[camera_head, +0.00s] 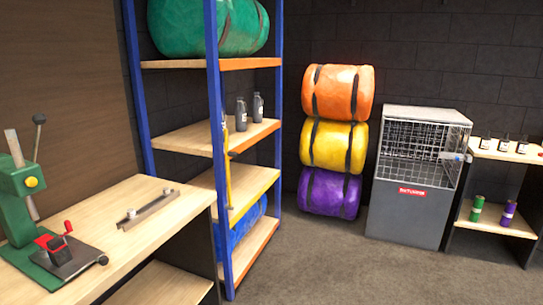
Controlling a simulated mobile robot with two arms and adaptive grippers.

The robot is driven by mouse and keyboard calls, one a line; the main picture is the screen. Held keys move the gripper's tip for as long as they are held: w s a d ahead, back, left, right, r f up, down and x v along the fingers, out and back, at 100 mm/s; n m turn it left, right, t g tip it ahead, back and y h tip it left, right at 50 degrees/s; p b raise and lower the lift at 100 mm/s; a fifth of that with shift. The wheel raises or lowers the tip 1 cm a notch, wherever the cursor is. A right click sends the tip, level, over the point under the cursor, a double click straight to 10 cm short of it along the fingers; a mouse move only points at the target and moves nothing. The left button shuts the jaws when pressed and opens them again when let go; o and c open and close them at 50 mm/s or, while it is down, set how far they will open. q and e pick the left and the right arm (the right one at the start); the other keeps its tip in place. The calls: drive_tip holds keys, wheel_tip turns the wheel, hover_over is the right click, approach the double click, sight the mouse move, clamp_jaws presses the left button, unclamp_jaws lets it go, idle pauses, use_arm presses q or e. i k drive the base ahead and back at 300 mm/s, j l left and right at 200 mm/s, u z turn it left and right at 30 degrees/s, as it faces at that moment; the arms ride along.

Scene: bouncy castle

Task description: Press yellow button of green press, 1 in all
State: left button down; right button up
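The green press (14,205) stands on the wooden workbench (118,195) at the left edge of the head view, partly cut off by the frame. Its round yellow button (31,182) faces me on the upper body. A lever with a dark knob rises above it, and a red-handled part (55,240) sits on its base. Neither of my grippers shows in this view.
A metal bar (147,208) lies on the bench right of the press. A blue and orange shelf rack (218,130) stands beyond the bench. Stacked rolls (335,145), a wire-front cabinet (412,180) and a low shelf line the back. The grey floor (350,270) is clear.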

sight(31, 182)
drive_tip(key=u, duration=1.5)
